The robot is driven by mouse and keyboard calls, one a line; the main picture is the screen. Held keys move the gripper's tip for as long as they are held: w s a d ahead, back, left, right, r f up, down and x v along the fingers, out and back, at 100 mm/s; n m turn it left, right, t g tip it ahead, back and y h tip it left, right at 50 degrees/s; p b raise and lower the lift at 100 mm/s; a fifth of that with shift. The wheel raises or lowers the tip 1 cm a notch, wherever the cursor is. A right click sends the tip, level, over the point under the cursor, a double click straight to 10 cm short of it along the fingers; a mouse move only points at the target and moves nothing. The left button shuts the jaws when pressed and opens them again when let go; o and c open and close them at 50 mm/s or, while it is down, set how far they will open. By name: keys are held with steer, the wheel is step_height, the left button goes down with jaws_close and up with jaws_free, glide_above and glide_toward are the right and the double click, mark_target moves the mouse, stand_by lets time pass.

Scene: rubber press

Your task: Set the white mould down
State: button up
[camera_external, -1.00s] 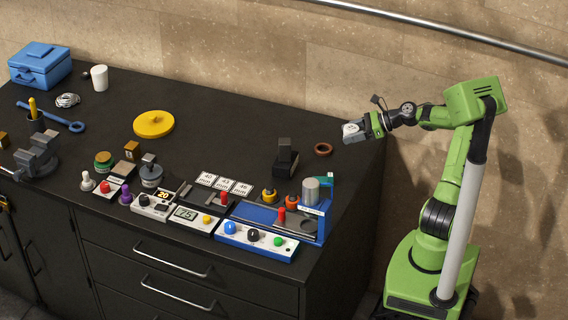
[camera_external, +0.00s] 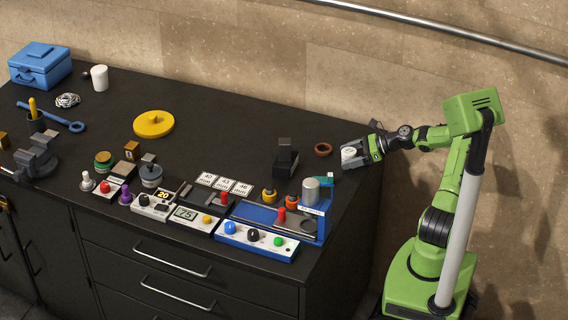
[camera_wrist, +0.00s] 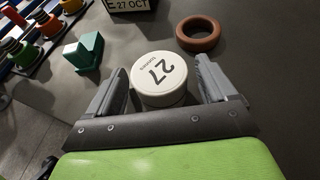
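The white mould (camera_wrist: 165,72) is round and pale, with "27" on its top, and sits between the two fingers of my gripper (camera_wrist: 163,84) in the wrist view. In the external view the white mould (camera_external: 349,152) and my gripper (camera_external: 358,153) are low at the right end of the black bench (camera_external: 225,130). I cannot tell whether its underside touches the bench; its lower part is hidden.
A brown ring (camera_external: 323,149) lies just left of my gripper. A black block (camera_external: 286,162) with a date label stands beyond it. The bench's right edge is close.

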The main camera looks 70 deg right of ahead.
steer(key=shift+r, duration=0.2)
steer(key=p+v, duration=0.3)
steer(key=v, duration=0.9)
steer(key=shift+d+f, duration=0.1)
